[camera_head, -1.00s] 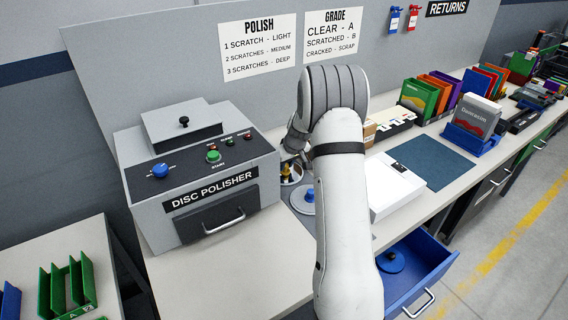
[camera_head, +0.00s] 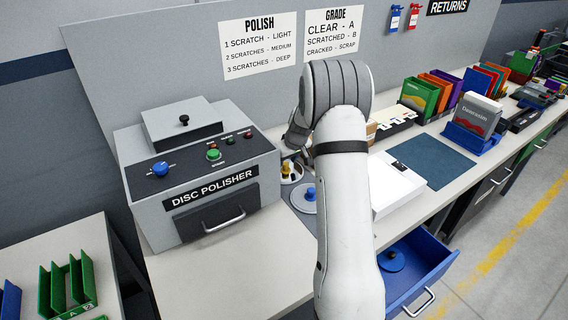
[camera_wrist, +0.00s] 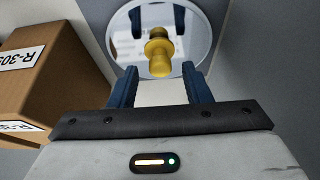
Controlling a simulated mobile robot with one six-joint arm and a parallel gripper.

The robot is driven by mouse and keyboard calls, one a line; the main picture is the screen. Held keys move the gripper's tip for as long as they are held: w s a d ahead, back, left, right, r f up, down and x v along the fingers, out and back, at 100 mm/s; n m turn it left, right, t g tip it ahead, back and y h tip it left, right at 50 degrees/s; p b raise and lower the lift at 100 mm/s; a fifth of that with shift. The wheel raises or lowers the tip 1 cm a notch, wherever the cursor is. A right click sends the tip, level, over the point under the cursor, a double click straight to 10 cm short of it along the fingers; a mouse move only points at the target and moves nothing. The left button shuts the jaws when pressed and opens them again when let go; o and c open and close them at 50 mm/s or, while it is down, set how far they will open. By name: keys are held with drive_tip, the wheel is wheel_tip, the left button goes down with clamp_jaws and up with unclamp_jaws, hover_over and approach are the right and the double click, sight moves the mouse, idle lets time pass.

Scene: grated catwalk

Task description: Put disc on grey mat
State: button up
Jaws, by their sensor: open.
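A shiny, mirror-like disc with a yellow knob (camera_wrist: 160,52) fills the top middle of the wrist view. It also shows left of my arm in the head view (camera_head: 288,170). My gripper (camera_wrist: 160,75) is open, its blue fingers on either side of the knob's line, with no clear contact. My arm mostly hides the gripper in the head view. A second disc with a blue knob (camera_head: 308,197) lies on the bench just in front. A dark grey mat (camera_head: 299,217) shows partly under that disc; my arm hides the rest.
A brown box labelled R-305 (camera_wrist: 42,75) stands close at the left in the wrist view. The disc polisher (camera_head: 200,180) is left of my arm. A white box (camera_head: 396,187), a blue-grey mat (camera_head: 432,160) and an open blue drawer (camera_head: 425,262) are at the right.

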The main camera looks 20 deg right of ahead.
drive_tip(key=b+v, duration=0.1)
drive_tip(key=v, duration=0.9)
drive_tip(key=shift+s+r, duration=0.25)
drive_tip(key=shift+r, duration=0.1)
